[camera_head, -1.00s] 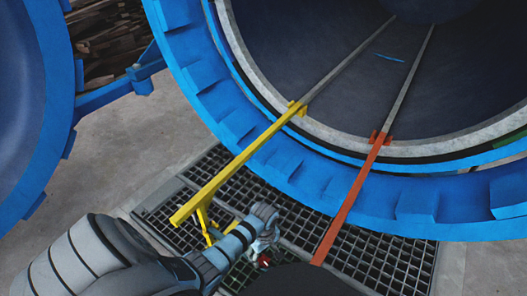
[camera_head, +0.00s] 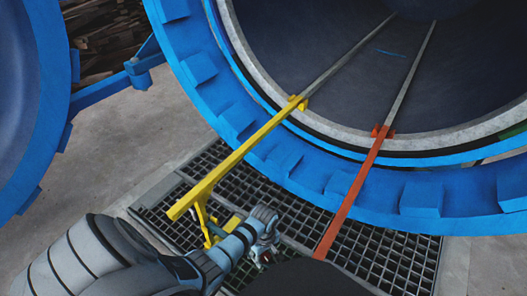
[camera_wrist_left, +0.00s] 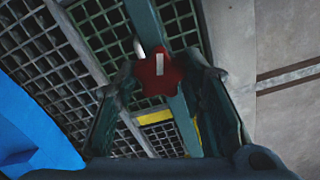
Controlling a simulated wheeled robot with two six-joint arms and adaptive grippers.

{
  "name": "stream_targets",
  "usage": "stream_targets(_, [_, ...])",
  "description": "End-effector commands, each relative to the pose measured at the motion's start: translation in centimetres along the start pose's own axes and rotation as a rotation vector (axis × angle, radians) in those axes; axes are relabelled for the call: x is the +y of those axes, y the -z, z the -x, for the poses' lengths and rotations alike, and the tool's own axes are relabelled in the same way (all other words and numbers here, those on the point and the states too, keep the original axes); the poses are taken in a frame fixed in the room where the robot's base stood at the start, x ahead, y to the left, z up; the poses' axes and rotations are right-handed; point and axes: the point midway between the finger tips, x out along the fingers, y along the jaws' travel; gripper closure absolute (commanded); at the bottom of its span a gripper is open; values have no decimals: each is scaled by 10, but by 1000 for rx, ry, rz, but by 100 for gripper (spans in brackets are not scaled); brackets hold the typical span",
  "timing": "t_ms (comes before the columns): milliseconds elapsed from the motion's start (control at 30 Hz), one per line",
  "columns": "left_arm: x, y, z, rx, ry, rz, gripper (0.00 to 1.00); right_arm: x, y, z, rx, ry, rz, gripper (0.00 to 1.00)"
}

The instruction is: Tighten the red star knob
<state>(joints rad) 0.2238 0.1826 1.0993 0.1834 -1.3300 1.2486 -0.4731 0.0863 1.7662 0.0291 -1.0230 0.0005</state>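The red star knob (camera_wrist_left: 158,75) has a pale mark on its face and sits between the two fingertips of my left gripper (camera_wrist_left: 160,72) in the left wrist view. One finger is on each side of it, with the tips very close to its edges. I cannot tell whether they touch it. In the head view my left gripper (camera_head: 267,240) is low, between the yellow rail and the orange rail. Only a small red bit of the knob (camera_head: 262,258) shows there, mostly hidden by the gripper. My right gripper is not in view.
The yellow rail (camera_head: 230,160) and orange rail (camera_head: 352,195) run out from the autoclave's blue ring (camera_head: 300,165). A yellow support (camera_head: 206,222) stands close to my left gripper. A floor grating (camera_head: 370,250) lies below. The open blue door (camera_head: 40,120) is at left.

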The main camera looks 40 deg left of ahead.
Motion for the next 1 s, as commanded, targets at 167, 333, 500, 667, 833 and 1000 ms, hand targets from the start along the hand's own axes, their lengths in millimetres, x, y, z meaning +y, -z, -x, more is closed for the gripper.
stream_targets(167, [0,0,0,0,1,0,91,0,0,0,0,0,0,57])
stream_targets(333, [0,0,0,0,1,-12,91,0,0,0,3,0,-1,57])
stream_targets(500, [0,0,1,0,2,-63,91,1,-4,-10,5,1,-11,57])
stream_targets(667, [-1,0,2,-1,3,-154,91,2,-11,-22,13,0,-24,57])
stream_targets(833, [-1,0,2,-1,3,-292,91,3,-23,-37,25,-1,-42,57])
stream_targets(1000, [0,0,2,-1,2,-453,91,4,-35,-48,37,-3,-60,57])
